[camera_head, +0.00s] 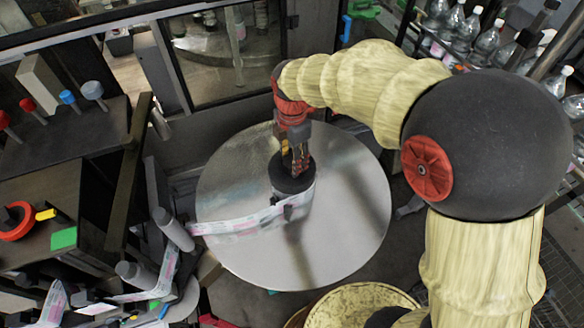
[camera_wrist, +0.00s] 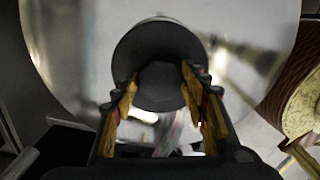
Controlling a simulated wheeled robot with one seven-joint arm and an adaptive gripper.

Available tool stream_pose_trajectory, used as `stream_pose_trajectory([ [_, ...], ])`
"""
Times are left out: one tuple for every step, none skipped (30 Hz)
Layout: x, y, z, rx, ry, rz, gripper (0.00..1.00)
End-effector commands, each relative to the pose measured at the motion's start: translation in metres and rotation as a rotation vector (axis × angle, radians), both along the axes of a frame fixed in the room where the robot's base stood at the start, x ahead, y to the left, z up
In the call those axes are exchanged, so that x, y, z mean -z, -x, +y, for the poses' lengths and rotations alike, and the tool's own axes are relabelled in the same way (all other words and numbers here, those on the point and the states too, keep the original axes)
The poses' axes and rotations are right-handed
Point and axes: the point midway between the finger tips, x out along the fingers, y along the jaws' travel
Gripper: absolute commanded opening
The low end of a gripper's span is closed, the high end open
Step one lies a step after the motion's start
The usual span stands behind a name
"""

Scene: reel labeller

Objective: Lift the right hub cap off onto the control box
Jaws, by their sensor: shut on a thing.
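The hub cap (camera_head: 281,183) is a dark round cap at the middle of the shiny reel plate (camera_head: 350,220) in the head view. It also shows in the wrist view (camera_wrist: 150,38), with a six-sided raised part (camera_wrist: 161,82) at its centre. My gripper (camera_head: 298,168) reaches down onto the cap from above. In the wrist view its fingers (camera_wrist: 160,84) lie on either side of the raised part and are shut on it. The cap appears to sit on the label roll; any gap beneath it is hidden. A dark box with coloured knobs (camera_head: 85,128), possibly the control box, stands at left.
A label strip (camera_head: 235,224) runs left from the roll to grey rollers (camera_head: 173,230). A dark surface at far left holds a red ring (camera_head: 15,222) and a green block (camera_head: 63,238). Bottles (camera_head: 487,42) stand upper right. A pale roll (camera_head: 360,302) lies at the front.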

Motion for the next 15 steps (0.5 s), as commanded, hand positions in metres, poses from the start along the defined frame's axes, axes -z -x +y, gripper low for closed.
stream_pose_trajectory([
  [-0.001, 0.0, 0.0, 0.0, -0.001, -0.001, 0.13],
  [-0.001, 0.0, 0.0, 0.0, -0.001, -0.001, 0.13],
  [-0.001, 0.0, 0.0, 0.0, -0.001, -0.001, 0.13],
  [-0.001, 0.0, 0.0, 0.0, -0.001, -0.001, 0.13],
  [-0.001, 0.0, 0.0, 0.0, -0.001, -0.001, 0.13],
  [-0.001, 0.0, 0.0, 0.0, -0.001, -0.002, 0.13],
  [-0.001, 0.0, 0.0, 0.0, -0.001, -0.002, 0.13],
  [-0.002, -0.001, 0.0, 0.0, -0.001, -0.002, 0.13],
  [-0.004, -0.001, 0.0, 0.0, -0.001, -0.003, 0.13],
  [-0.005, -0.001, 0.0, 0.0, -0.001, -0.003, 0.13],
  [-0.007, -0.001, 0.0, 0.0, -0.001, -0.004, 0.13],
  [-0.011, -0.001, 0.0, 0.0, -0.001, -0.004, 0.13],
  [-0.014, -0.001, 0.0, 0.0, -0.001, -0.004, 0.13],
  [-0.017, -0.001, 0.0, 0.0, -0.001, -0.004, 0.13],
  [-0.022, -0.001, 0.0, 0.0, -0.002, -0.005, 0.13],
])
